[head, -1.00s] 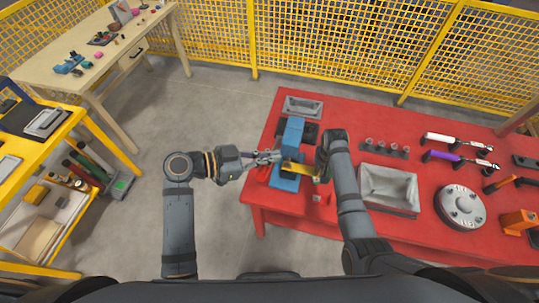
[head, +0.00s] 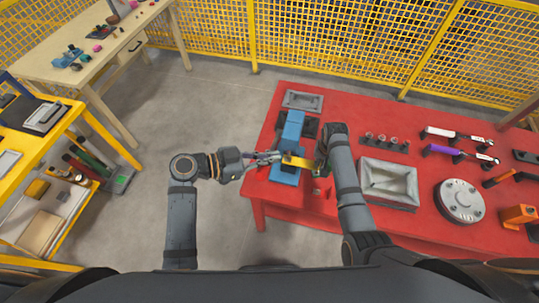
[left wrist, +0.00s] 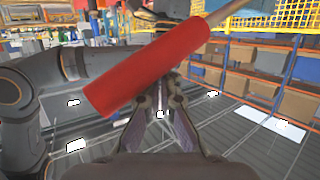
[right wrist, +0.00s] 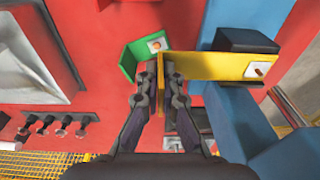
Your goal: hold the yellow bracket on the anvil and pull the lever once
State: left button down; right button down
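The blue press (head: 293,128) stands at the left end of the red table. The yellow bracket (head: 300,161) reaches across its front; in the right wrist view the bracket (right wrist: 205,65) extends over the blue body. My right gripper (right wrist: 160,75) is shut on the bracket's upright flange. I cannot tell whether the bracket's far end touches the anvil. My left gripper (head: 272,157) is beside the press. In the left wrist view the red lever handle (left wrist: 145,68) crosses in front of the left gripper's fingertips (left wrist: 163,85), which are close together. The handle hides the tips.
A green bracket (right wrist: 132,58) is close beside my right fingers. A grey tray (head: 388,184) and several small pegs (head: 385,142) are to the right. A second tray (head: 303,99) is behind the press. A round flange (head: 460,200) lies further right.

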pick_arm(q)
jog(key=shift+f, duration=1.75)
jog(key=shift+f, duration=1.75)
